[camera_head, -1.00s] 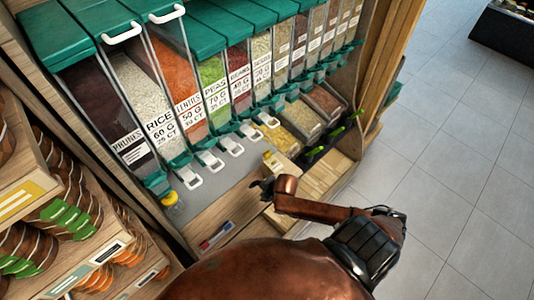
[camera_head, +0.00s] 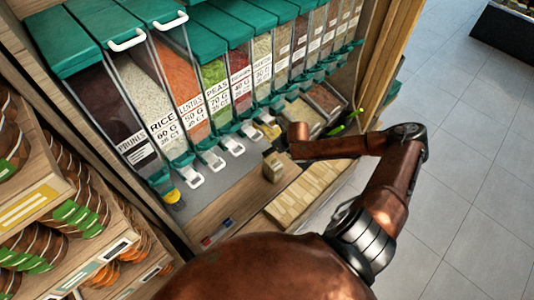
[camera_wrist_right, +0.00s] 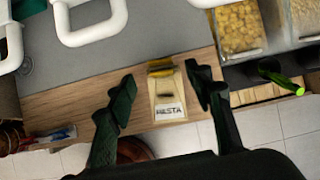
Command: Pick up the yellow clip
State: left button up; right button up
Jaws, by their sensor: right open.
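The yellow clip (camera_wrist_right: 161,69) is at the top end of a small light-brown bag with a white label (camera_wrist_right: 167,100) in the right wrist view. The bag also stands on the wooden counter in the head view (camera_head: 273,166); I cannot make out the clip on it there. My right gripper (camera_wrist_right: 159,76) is open, one dark finger to the left of the bag and one to the right, with gaps on both sides. It holds nothing. In the head view my right gripper's fingers cannot be made out at the end of the arm. My left gripper is not in view.
A row of dispensers with white handles (camera_head: 233,145) stands behind the bag. Open bins of dry food (camera_wrist_right: 238,28) and a green-handled scoop (camera_wrist_right: 278,76) are on the right. A crate of paper bags (camera_head: 308,190) is in front. Red and blue items (camera_head: 216,232) lie left.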

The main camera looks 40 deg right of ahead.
jog(key=x, duration=0.5)
jog(key=shift+s, duration=0.1)
jog(key=c, duration=0.9)
